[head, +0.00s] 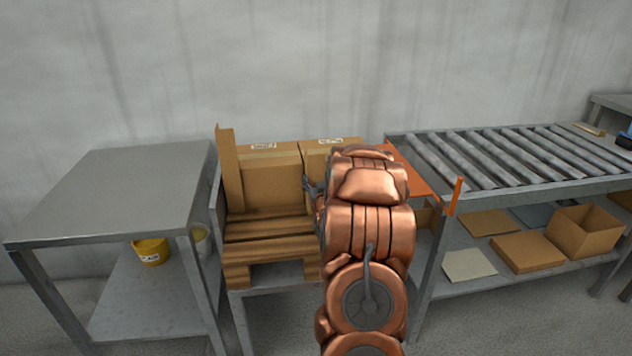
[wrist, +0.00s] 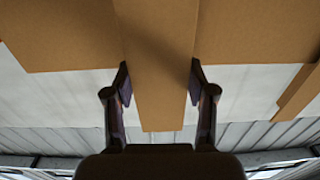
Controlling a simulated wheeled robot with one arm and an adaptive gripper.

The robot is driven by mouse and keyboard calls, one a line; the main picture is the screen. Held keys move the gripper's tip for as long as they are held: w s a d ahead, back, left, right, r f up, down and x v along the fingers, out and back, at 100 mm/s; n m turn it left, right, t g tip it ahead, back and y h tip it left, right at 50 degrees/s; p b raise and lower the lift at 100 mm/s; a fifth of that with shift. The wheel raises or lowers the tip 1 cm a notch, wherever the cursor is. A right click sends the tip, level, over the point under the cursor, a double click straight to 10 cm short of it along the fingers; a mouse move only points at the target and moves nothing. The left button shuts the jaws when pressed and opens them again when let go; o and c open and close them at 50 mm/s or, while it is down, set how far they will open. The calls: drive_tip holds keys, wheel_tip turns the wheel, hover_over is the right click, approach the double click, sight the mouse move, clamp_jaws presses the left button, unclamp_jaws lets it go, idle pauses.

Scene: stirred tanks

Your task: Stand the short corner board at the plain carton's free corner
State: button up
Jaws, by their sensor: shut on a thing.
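My gripper (wrist: 160,90) is shut on a tan board (wrist: 160,55), which runs between its two fingers in the wrist view. In the head view my arm hides this board and most of the gripper; a dark finger part (head: 309,190) shows at the front of the cartons. Two brown cartons stand side by side on a wooden pallet: a left carton (head: 272,185) and a right carton (head: 318,152), partly hidden by my arm. A tall corner board (head: 229,170) stands upright at the left carton's left front corner. I cannot tell whether the held board touches a carton.
The wooden pallet (head: 265,250) rests on a low stand. A grey table (head: 125,185) is at left, with a yellow bucket (head: 151,251) below. An orange plate (head: 425,182) with an upright tab and a roller conveyor (head: 500,158) are at right. An open box (head: 586,231) sits beneath the conveyor.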

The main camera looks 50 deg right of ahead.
drive_tip(key=shift+f, duration=0.1)
drive_tip(key=o, duration=1.2)
drive_tip(key=shift+c, duration=0.2)
drive_tip(key=shift+r, duration=0.3)
drive_tip(key=b+v, duration=0.4)
drive_tip(key=v, duration=0.2)
drive_tip(key=shift+s+f, duration=0.2)
drive_tip(key=shift+f, duration=0.15)
drive_tip(key=b, duration=0.3)
drive_tip(key=shift+s+a, duration=0.25)
drive_tip(key=shift+s, duration=0.05)
